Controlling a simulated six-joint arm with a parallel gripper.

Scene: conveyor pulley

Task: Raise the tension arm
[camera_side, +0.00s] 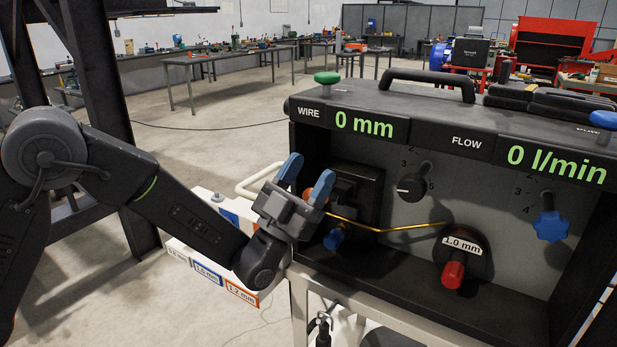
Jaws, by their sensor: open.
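My gripper (307,177) is open, its two blue fingers pointing up at the left opening of the feeder cabinet. The black wire drive block (366,190) sits inside the cabinet, just right of the fingers. A small orange part (309,195) shows between and behind the fingers; I cannot tell whether they touch it. A blue knob (335,238) sits low beside the drive, right below the gripper. I cannot tell which part is the tension arm, as the gripper hides some of the drive. A yellow wire (385,229) runs from the drive to the spool hub labelled 1.0 mm (464,243).
A black dial (410,187) and a blue flow knob (551,225) are on the back panel. The cabinet top (420,103) overhangs the opening and carries a handle (428,82). Displays read 0 mm and 0 l/min. Labelled boxes (208,273) stand below my arm.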

